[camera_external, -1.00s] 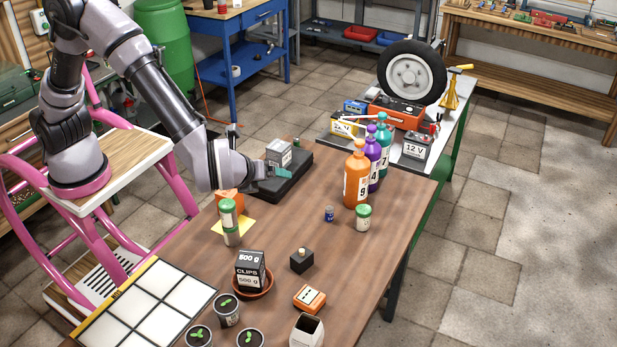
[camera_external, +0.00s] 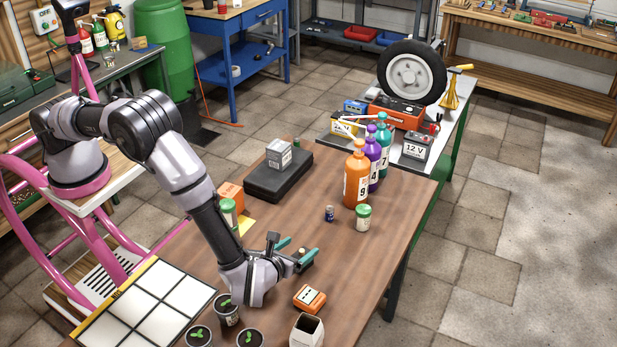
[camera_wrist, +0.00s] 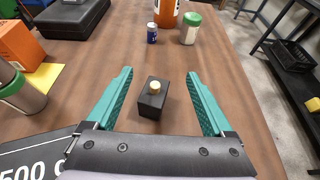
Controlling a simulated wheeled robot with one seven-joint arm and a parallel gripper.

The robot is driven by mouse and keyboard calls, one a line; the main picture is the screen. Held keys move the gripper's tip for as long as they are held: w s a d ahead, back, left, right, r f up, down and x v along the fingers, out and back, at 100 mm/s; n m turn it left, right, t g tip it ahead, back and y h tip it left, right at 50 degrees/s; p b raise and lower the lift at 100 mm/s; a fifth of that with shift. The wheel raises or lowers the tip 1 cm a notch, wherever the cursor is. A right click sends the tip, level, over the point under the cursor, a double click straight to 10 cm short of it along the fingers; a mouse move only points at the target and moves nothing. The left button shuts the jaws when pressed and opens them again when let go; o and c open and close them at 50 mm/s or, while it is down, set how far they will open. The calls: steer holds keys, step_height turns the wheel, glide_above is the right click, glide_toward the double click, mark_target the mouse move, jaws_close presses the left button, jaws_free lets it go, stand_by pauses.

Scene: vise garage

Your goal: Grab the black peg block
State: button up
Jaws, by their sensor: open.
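The black peg block (camera_wrist: 152,104) is a small dark cube with a light tan peg on top. It stands upright on the wooden table (camera_wrist: 235,135). In the wrist view it sits between the two teal fingers of my gripper (camera_wrist: 160,92), with a gap on each side. My gripper is open and holds nothing. In the external view my gripper (camera_external: 299,257) is low over the table, and its fingers mostly hide the block; the tan peg shows between them.
An orange box (camera_external: 311,299) and a white open carton (camera_external: 307,331) stand in front of my gripper. Potted seedlings (camera_external: 227,310) are close to my wrist. A black box labelled 500 g (camera_wrist: 40,155) is at the wrist view's lower left. A green-lidded jar (camera_external: 363,217) stands farther right.

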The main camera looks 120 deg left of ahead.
mark_target(302, 253)
step_height(302, 253, down, 3)
steer(key=shift+r, duration=0.2)
steer(key=shift+x, duration=1.6)
steer(key=shift+f, duration=0.2)
jaws_close()
